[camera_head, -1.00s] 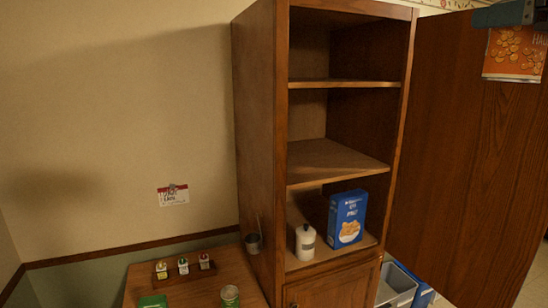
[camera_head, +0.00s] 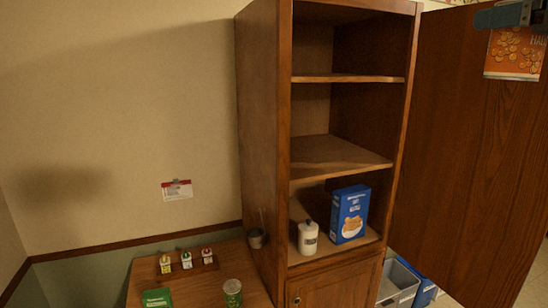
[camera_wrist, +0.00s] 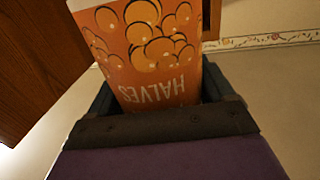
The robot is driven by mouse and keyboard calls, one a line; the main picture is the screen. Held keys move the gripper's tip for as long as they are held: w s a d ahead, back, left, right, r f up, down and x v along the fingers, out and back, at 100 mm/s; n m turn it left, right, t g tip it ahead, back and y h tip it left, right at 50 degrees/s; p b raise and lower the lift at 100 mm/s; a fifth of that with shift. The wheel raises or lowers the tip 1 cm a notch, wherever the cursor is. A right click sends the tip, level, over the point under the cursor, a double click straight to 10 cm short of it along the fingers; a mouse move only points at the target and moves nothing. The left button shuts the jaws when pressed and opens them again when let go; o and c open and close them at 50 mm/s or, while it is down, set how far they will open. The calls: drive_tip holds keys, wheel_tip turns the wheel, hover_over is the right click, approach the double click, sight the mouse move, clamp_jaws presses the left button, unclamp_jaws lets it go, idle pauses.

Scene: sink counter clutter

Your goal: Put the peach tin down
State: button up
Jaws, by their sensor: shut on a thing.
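The peach tin (camera_head: 515,52) shows an orange label with pictured peaches at the top right of the head view. It hangs below my gripper (camera_head: 508,16), in front of the open cabinet door. In the wrist view the tin (camera_wrist: 150,45) shows upside-down "HALVES" lettering between the dark fingers of my gripper, which is shut on it. The tin's far end runs out of the wrist view. The tin is in the air, apart from the shelves.
The tall wooden cabinet (camera_head: 264,130) has bare upper and middle shelves (camera_head: 335,155).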

sight(505, 34)
drive_tip(key=shift+d+f, duration=0.15)
drive_tip(key=shift+f, duration=0.05)
drive_tip(key=shift+w+f, duration=0.1)
drive_tip(key=shift+w, duration=0.05)
drive_tip(key=shift+w+d, duration=0.1)
drive_tip(key=shift+w, duration=0.05)
drive_tip(key=shift+w, duration=0.25)
drive_tip(key=shift+d, duration=0.1)
drive_tip(key=shift+w+f, duration=0.15)
drive_tip(key=shift+w+d+f, duration=0.3)
drive_tip(key=shift+w, duration=0.15)
